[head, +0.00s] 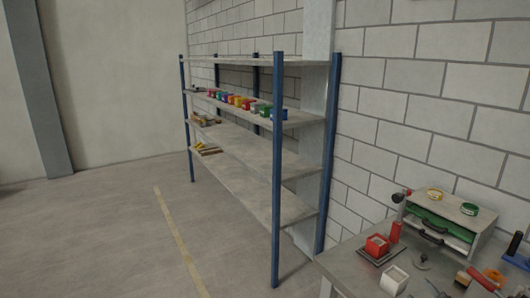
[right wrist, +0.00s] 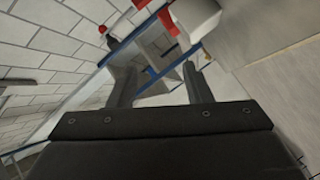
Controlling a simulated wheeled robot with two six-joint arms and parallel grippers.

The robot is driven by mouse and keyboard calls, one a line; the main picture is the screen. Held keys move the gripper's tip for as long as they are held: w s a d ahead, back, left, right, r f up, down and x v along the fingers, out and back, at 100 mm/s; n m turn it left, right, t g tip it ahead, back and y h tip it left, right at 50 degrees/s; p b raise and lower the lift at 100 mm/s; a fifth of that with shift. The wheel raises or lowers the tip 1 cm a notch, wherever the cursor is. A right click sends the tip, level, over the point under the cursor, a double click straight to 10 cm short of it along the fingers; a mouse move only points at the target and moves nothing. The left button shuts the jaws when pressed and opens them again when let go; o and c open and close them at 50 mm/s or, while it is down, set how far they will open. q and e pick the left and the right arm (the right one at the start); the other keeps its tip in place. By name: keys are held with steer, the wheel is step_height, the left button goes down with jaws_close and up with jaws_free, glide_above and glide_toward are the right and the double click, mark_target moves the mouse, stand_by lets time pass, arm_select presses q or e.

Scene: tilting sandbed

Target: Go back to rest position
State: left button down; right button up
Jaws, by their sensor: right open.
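My right gripper (right wrist: 156,68) shows in the right wrist view with its two dark fingers apart and nothing between them. Past the fingers are a white box (right wrist: 195,17) and red items (right wrist: 167,20) near the edge of a grey surface. I cannot make out my right gripper in the head view. My left gripper is in neither view.
A workbench (head: 345,264) at lower right holds a red box (head: 377,245), a white box (head: 394,280), a drawer cabinet (head: 478,218) and tools. A blue-post shelf (head: 277,180) with colored bins stands against the brick wall. The floor (head: 100,240) at left is clear.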

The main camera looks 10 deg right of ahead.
steer(key=s+a+f+m+g+y, duration=0.1)
steer(key=s+a+f+m+g, duration=0.25)
steer(key=s+a, duration=0.4)
steer(key=s+a+f+m+g, duration=0.3)
steer(key=s+a+g, duration=0.1)
steer(key=s, duration=0.7)
steer(key=s+a+f+m+g+y, duration=0.1)
steer(key=s+a+f+m+g, duration=0.25)
steer(key=s+a, duration=0.45)
steer(key=s+d+f+g+b, duration=0.1)
steer(key=f+b, duration=0.1)
steer(key=f, duration=0.9)
steer(key=s+d+f+b, duration=0.1)
steer(key=d+f+b, duration=0.1)
steer(key=f, duration=0.8)
steer(key=s+d+f+g+b, duration=0.1)
steer(key=f+b, duration=0.1)
steer(key=f, duration=0.9)
steer(key=s+f+b, duration=0.2)
steer(key=s+f, duration=0.5)
steer(key=f, duration=0.2)
steer(key=s+a+f+g+b, duration=0.1)
steer(key=s+f+b, duration=0.1)
steer(key=s+f, duration=0.5)
step_height(320, 180, down, 2)
steer(key=shift+a+f+n+y, duration=0.1)
steer(key=shift+a+n+y, duration=0.2)
steer(key=shift+y, duration=0.1)
